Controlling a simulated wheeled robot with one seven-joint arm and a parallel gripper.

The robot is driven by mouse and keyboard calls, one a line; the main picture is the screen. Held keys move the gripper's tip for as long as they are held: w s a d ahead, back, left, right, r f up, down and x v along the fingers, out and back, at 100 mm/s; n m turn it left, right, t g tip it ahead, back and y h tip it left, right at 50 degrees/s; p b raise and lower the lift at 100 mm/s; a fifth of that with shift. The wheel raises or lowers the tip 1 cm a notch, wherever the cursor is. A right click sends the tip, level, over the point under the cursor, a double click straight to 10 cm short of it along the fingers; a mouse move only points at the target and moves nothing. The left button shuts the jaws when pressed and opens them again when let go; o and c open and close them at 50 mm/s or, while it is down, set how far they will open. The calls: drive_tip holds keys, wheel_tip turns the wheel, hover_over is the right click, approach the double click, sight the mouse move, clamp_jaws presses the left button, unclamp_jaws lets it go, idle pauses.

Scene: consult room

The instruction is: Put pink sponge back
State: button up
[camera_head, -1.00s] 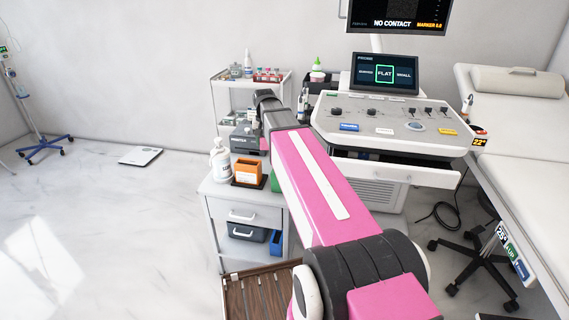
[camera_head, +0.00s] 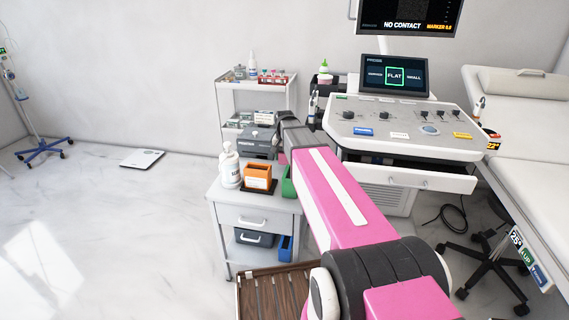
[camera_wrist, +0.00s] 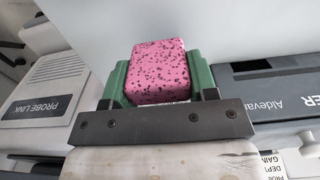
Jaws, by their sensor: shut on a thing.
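The pink sponge (camera_wrist: 158,72), dotted with dark specks, shows in the wrist view. My gripper (camera_wrist: 160,85) is shut on it, with a green finger on each side and a dark screwed bar below. A pale grey surface lies beyond the sponge; I cannot tell whether the sponge touches it. A green box (camera_head: 288,182), partly hidden by my arm, stands beside an orange box (camera_head: 257,178) on the white cabinet (camera_head: 225,192).
A white pump bottle (camera_head: 229,165) and a grey device (camera_head: 258,146) stand on the cabinet. The console (camera_head: 400,140) with its open drawer (camera_head: 420,180) is at right. In the wrist view a PROBE LINK box (camera_wrist: 45,90) and a dark labelled device (camera_wrist: 275,95) flank my gripper.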

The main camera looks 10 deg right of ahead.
sight(284, 162)
drive_tip(key=shift+f, duration=1.6)
drive_tip(key=o, duration=0.7)
drive_tip(key=shift+f, duration=0.1)
drive_tip(key=shift+o, duration=0.2)
wheel_tip(284, 162, up, 12)
drive_tip(key=shift+r, duration=0.15)
